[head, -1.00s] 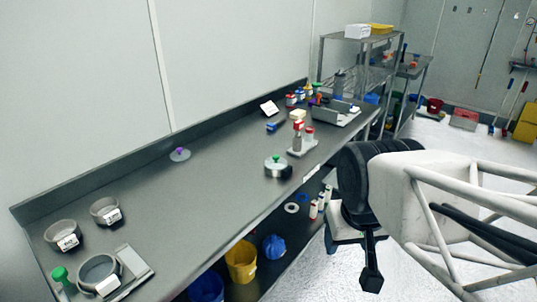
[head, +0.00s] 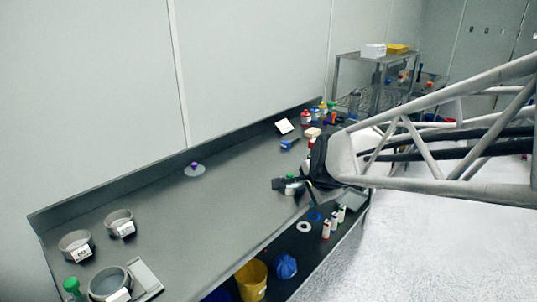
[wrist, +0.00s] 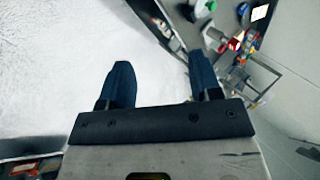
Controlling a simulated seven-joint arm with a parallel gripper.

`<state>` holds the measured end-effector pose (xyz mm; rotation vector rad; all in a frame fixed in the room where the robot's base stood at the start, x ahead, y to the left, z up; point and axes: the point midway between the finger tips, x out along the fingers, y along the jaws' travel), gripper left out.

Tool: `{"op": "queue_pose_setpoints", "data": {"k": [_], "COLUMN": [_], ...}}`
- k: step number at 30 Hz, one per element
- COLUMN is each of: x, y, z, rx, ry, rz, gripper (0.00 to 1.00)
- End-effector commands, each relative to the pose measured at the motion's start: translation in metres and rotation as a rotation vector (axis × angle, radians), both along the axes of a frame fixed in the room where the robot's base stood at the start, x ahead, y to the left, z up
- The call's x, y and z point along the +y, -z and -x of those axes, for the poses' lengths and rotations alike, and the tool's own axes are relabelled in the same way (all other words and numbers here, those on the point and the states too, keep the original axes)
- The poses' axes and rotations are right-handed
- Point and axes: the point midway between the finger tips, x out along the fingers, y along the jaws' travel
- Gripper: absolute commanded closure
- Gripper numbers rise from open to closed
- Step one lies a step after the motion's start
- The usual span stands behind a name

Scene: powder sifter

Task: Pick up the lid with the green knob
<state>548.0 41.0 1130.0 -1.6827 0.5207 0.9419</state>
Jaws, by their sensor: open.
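The lid with the green knob (head: 290,178) is on the dark bench near its front edge in the head view, partly covered by my gripper. A pale round thing with a green top (wrist: 203,6), seemingly this lid, shows at the top edge of the wrist view. My gripper (head: 294,187) overlaps the lid in the head view. In the wrist view its two dark fingers (wrist: 162,80) are spread with nothing between them, and the lid lies beyond them, apart.
A lid with a purple knob (head: 195,170) lies farther back on the bench. Two grey bowls (head: 120,222) and a sieve (head: 108,284) beside a green-topped item (head: 72,286) stand at left. The middle bench is clear.

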Motion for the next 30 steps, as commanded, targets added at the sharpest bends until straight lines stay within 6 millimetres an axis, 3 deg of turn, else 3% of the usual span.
{"op": "queue_pose_setpoints", "data": {"k": [3,15,24,30], "x": [0.005,0.017,0.020,0.018], "y": [0.010,0.050,0.095,0.127], "z": [-0.036,-0.143,-0.207,-0.239], "rx": [-0.034,-0.162,-0.258,-0.322], "ry": [0.156,0.676,1.028,1.223], "rz": [-0.122,-0.589,-0.976,-1.231], "gripper": [0.42,0.42,0.42,0.42]}}
